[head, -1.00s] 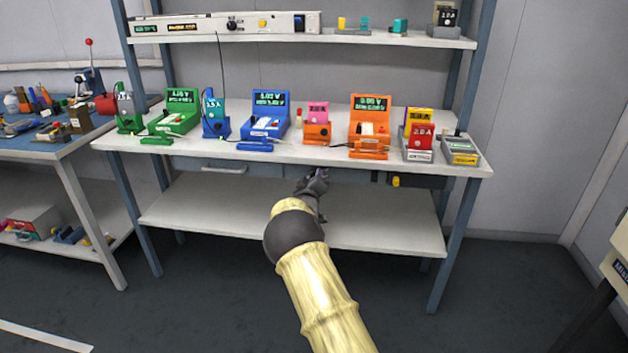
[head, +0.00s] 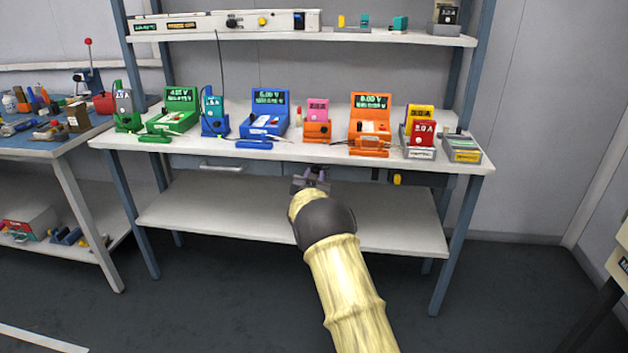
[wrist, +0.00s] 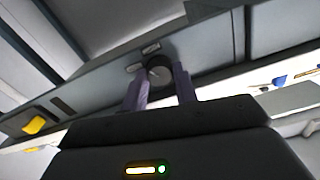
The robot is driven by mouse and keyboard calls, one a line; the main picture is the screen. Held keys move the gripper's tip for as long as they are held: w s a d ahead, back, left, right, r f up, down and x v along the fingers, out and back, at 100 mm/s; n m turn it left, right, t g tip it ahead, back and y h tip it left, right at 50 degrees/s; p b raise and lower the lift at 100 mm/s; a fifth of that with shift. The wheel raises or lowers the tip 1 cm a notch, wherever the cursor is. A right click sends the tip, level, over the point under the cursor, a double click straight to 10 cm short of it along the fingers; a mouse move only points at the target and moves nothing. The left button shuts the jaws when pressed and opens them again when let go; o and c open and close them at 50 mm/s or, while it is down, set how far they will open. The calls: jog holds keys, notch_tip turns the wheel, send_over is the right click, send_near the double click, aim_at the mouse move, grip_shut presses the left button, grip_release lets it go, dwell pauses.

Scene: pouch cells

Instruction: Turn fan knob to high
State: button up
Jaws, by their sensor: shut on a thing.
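The fan knob (wrist: 158,69) is a dark round knob on the grey panel under the bench top, seen in the wrist view. My gripper (wrist: 161,80) has one purple-grey finger on each side of it and is shut on it. Small labels sit beside the knob, too blurred to read, so I cannot tell its setting. In the head view my gripper (head: 313,173) is at the bench's front edge, and it hides the knob there.
A yellow knob or switch (head: 396,179) is on the same panel; it also shows in the wrist view (wrist: 35,124). A drawer handle (head: 221,167) is to the left. The bench top (head: 225,153) above holds several coloured testers, and a lower shelf (head: 240,222) is empty.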

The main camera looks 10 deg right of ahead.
jog(key=shift+f+m+b, duration=0.2)
jog(key=shift+m+b, duration=0.6)
jog(key=shift+m, duration=0.95)
jog(key=shift+f+m+b, duration=0.15)
jog(key=shift+m+b, duration=0.6)
jog(key=shift+m, duration=1)
jog(key=o, duration=0.9)
jog(key=shift+r, duration=0.1)
jog(key=shift+o, duration=0.4)
jog(key=shift+r, duration=0.1)
jog(key=shift+s, duration=0.15)
